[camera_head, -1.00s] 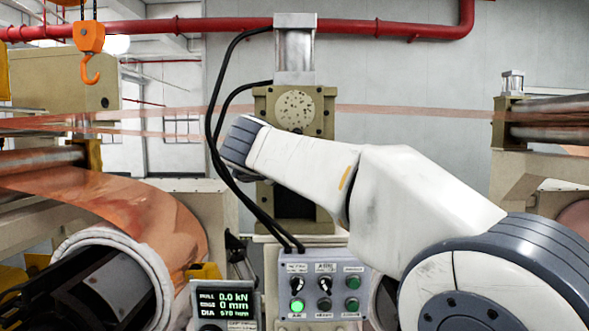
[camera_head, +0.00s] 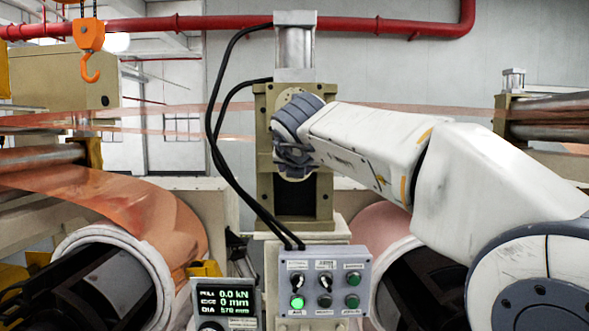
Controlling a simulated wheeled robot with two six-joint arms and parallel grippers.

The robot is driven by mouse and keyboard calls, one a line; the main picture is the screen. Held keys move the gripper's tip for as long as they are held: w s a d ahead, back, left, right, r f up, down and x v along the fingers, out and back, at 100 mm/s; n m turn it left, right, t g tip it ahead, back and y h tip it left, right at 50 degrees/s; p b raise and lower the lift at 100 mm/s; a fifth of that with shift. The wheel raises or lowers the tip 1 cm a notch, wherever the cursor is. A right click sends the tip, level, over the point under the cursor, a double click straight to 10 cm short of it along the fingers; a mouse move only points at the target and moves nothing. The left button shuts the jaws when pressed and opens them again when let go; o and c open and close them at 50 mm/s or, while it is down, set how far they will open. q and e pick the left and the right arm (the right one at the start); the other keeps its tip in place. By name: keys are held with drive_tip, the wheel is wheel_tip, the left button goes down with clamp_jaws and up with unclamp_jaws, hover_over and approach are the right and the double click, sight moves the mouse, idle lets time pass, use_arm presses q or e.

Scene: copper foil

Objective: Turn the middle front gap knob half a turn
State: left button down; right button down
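I cannot tell for certain which part is the middle front gap knob. The beige middle stand (camera_head: 263,205) carries a metal cylinder on top, and the wrist of my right arm covers most of its upper front. A grey control box (camera_head: 338,290) below it holds small black knobs, green buttons and a lit green lamp (camera_head: 297,302). My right arm reaches in from the right, its wrist well above the control box. No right gripper fingers can be made out. My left gripper is not in view.
A display (camera_head: 227,304) stands left of the control box. Black cables (camera_head: 212,140) hang from the stand to the box. Copper foil (camera_head: 130,205) runs over a roll at the left. An orange hook (camera_head: 90,45) hangs at the upper left.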

drive_tip(key=shift+f+m, duration=0.15)
drive_tip(key=shift+m, duration=0.25)
idle(0.3)
drive_tip(key=shift+c, duration=1.7)
unclamp_jaws()
drive_tip(key=shift+s, duration=0.1)
drive_tip(key=b+v, duration=0.3)
drive_tip(key=v, duration=0.7)
drive_tip(key=shift+d, duration=0.2)
